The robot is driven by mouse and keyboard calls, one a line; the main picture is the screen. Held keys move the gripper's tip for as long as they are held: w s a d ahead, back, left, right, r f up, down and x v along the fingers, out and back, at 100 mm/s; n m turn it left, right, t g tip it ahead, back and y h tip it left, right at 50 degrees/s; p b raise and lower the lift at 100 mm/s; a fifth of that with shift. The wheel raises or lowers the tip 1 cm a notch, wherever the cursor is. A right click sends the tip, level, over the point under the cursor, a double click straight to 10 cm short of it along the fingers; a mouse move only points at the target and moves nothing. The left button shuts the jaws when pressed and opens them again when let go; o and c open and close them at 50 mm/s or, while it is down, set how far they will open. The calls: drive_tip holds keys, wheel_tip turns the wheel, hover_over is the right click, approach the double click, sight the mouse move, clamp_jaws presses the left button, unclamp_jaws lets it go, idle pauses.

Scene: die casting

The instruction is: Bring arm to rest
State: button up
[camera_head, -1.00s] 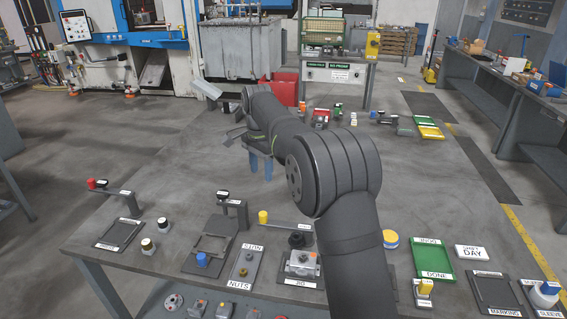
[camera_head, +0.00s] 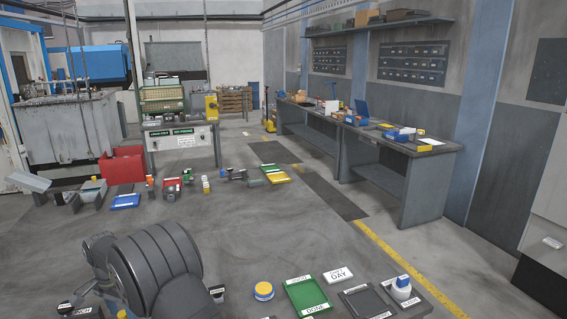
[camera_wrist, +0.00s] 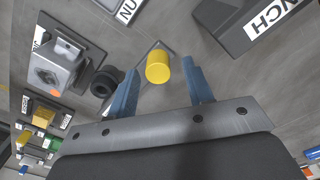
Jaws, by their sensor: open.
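My gripper (camera_wrist: 160,66) shows in the wrist view as two blue fingers spread apart, with nothing gripped. A yellow cylindrical knob (camera_wrist: 158,67) on a flat grey bar appears in the gap between the fingertips; how far below them it lies I cannot tell. In the head view, dark rounded links of my arm fill the lower left and my gripper is mostly hidden behind them.
In the wrist view, a black ring (camera_wrist: 104,84) and a grey metal fixture (camera_wrist: 55,68) sit left of the fingers, and a dark block labelled "NCH" (camera_wrist: 245,25) at upper right. In the head view, a green tray (camera_head: 308,294) and a yellow-topped round tin (camera_head: 264,291) stand on the front table.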

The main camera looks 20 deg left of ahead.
drive_tip(key=shift+f, duration=0.65)
drive_tip(key=shift+r, duration=0.1)
wheel_tip(320, 180, up, 17)
wheel_tip(320, 180, down, 17)
drive_tip(key=shift+f, duration=0.15)
drive_tip(key=s+d+n, duration=0.1)
drive_tip(key=d+n, duration=0.3)
drive_tip(key=d, duration=0.1)
drive_tip(key=s+d+n, duration=0.1)
drive_tip(key=d+n, duration=0.3)
drive_tip(key=d, duration=0.1)
drive_tip(key=s+d+n, duration=0.1)
drive_tip(key=d+n, duration=0.4)
drive_tip(key=shift+s+d, duration=0.2)
drive_tip(key=shift+s, duration=0.15)
drive_tip(key=shift+w+d+n, duration=0.35)
drive_tip(key=shift+d+n, duration=0.35)
drive_tip(key=shift+d, duration=0.1)
drive_tip(key=shift+w+d+n, duration=0.6)
drive_tip(key=shift+d+n, duration=0.25)
drive_tip(key=shift+w+d+n, duration=0.55)
drive_tip(key=shift+d+n, duration=0.3)
